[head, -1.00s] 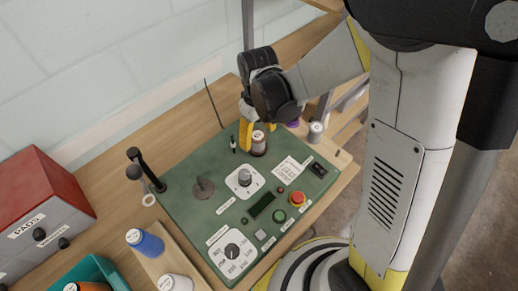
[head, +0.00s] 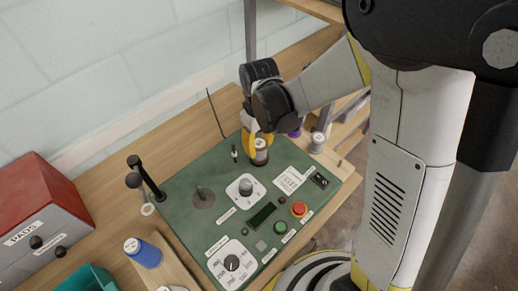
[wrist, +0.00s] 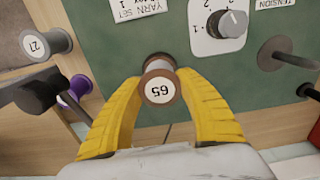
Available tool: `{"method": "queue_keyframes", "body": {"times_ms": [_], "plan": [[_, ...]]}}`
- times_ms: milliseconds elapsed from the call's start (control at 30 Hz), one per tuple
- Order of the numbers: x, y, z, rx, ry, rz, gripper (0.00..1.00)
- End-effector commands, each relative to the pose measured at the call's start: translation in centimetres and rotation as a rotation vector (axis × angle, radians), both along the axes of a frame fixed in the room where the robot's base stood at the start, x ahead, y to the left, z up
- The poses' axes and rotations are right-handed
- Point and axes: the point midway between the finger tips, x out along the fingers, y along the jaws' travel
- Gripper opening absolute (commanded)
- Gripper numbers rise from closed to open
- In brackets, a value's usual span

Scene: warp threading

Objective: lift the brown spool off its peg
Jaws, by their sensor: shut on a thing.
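The brown spool (head: 261,150), with a white top label reading 65, stands upright at the back edge of the green panel (head: 215,225). My gripper (head: 256,143) reaches down to it from above. In the wrist view the spool (wrist: 159,82) sits between the yellow fingers of my gripper (wrist: 160,100), which are closed on its two sides. The peg is hidden by the spool, and I cannot tell whether the spool's base touches the panel.
A grey spool (head: 317,142) and a purple spool (head: 295,133) stand right of the gripper.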

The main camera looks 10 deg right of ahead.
Motion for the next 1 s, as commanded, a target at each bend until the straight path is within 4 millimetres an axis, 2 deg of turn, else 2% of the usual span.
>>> {"method": "queue_keyframes", "body": {"times_ms": [100,700,1000], "plan": [[0.0,0.0,1.3,0.0,0.0,0.0,0.19],[0.0,0.0,5.8,0.0,0.0,0.0,0.19],[0.0,0.0,6.1,0.0,0.0,0.0,0.19]]}}
